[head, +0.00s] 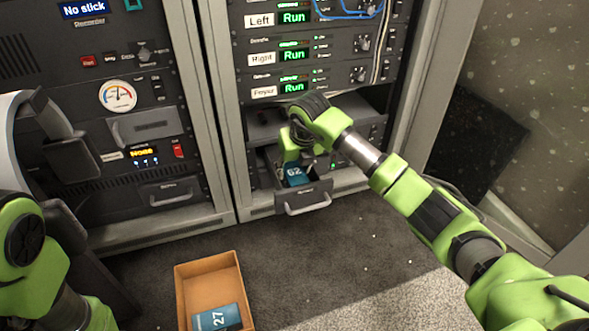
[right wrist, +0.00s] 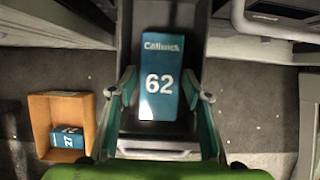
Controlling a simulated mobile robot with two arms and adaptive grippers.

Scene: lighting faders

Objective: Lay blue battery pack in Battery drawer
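A blue-teal battery pack (right wrist: 160,82) marked 62 lies in an open drawer, which has a grey front and handle (head: 304,202). The pack also shows in the head view (head: 297,175). My right gripper (right wrist: 160,92) is open, with one green finger on each side of the pack and a gap at both sides. In the head view the right gripper (head: 301,146) reaches down over the drawer. I cannot read a label on the drawer. My left arm (head: 25,240) shows at the left edge, but its fingers are not in view.
An orange-brown open box (head: 208,265) on the floor holds another blue pack (head: 215,317) marked 27. Equipment racks with switches, a round gauge (head: 117,96) and green displays stand behind. Carpet to the right of the box is clear.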

